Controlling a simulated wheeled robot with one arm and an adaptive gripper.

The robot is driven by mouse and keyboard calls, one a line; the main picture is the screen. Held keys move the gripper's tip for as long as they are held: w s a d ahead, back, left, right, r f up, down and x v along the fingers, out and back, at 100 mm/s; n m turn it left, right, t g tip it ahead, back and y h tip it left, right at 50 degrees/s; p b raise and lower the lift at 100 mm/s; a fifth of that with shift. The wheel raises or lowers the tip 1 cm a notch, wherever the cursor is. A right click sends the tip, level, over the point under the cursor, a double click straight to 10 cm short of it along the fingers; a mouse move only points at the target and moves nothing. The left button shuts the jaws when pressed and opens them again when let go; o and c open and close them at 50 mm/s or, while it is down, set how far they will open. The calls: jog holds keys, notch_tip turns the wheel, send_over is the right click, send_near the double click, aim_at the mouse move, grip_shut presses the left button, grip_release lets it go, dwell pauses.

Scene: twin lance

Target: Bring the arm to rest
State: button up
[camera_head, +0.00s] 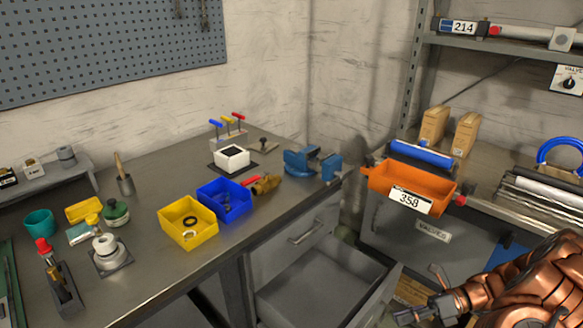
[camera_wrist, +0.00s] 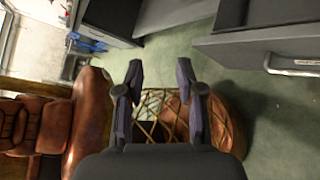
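My copper-coloured arm (camera_head: 530,282) is folded low at the bottom right of the head view. My gripper (camera_head: 428,312) points left from it, in front of the cabinet below the right-hand shelf. In the wrist view my gripper (camera_wrist: 158,88) shows its two dark fingers apart, with nothing held between them. Green-grey floor and a copper-brown shape with criss-cross lines lie beyond the fingers.
A steel workbench (camera_head: 155,270) fills the left, bearing a yellow bin (camera_head: 187,235), a blue bin (camera_head: 238,212) and a blue vise (camera_head: 313,165). An open, empty drawer (camera_head: 315,285) juts out below it. An orange bin (camera_head: 380,178) labelled 358 stands on the right.

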jog(key=s+a+r+n+g+h+p, duration=0.2)
jog(key=s+a+r+n+h, duration=0.15)
jog(key=a+r+n, duration=0.45)
jog(key=s+a+r+n+g+h+p, duration=0.2)
jog(key=s+a+r+n+h, duration=0.15)
jog(key=r+n, duration=0.45)
jog(key=s+r+n+t+h+p, duration=0.1)
jog(key=s+r+n+h+p, duration=0.1)
jog(key=s+r+n, duration=0.3)
jog(key=s+r+n+t+h+p, duration=0.2)
jog(key=s+r+n+h, duration=0.3)
jog(key=s, duration=0.7)
jog(key=shift+d+r+n, duration=0.15)
jog(key=shift+r+n, duration=0.55)
jog(key=shift+n, duration=0.2)
